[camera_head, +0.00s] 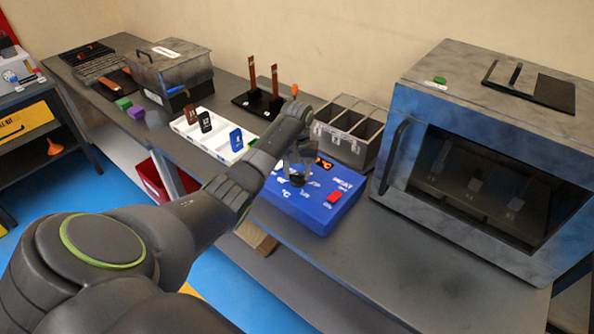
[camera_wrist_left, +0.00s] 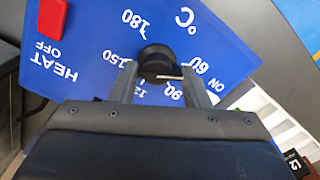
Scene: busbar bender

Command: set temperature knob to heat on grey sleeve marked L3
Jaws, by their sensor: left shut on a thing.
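No grey sleeve marked L3 can be made out for sure. My right gripper is not in view.
A red switch (camera_head: 335,197) marked HEAT OFF is on the box. The closed oven (camera_head: 470,105) stands right, with several dim pieces behind its glass.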

